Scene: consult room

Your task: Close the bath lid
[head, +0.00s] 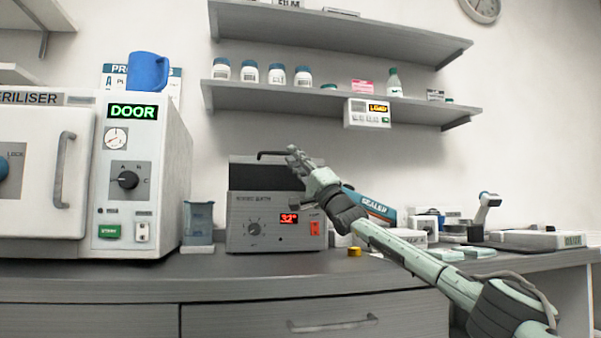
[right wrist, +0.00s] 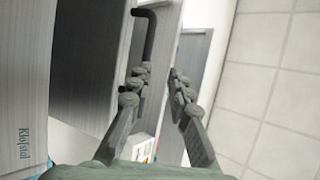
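The bath (head: 240,215) is a grey box on the counter with a dial and a red lit display. Its lid (head: 256,174) stands raised at the back as a dark panel. A black bent handle (head: 272,154) sticks out from the lid's upper part; it also shows in the right wrist view (right wrist: 151,35). My right gripper (head: 291,152) is over the bath's right side, at the handle's end. In the right wrist view its fingers (right wrist: 163,74) are apart, with the handle close beside the left finger; I cannot tell whether they touch. My left gripper is not in view.
A steriliser (head: 175,165) with a blue mug (head: 148,72) on top stands left of the bath. A blue-grey container (head: 198,222) sits between them. A sealer (head: 368,205) and other devices stand to the right. Shelves (head: 330,98) hang above.

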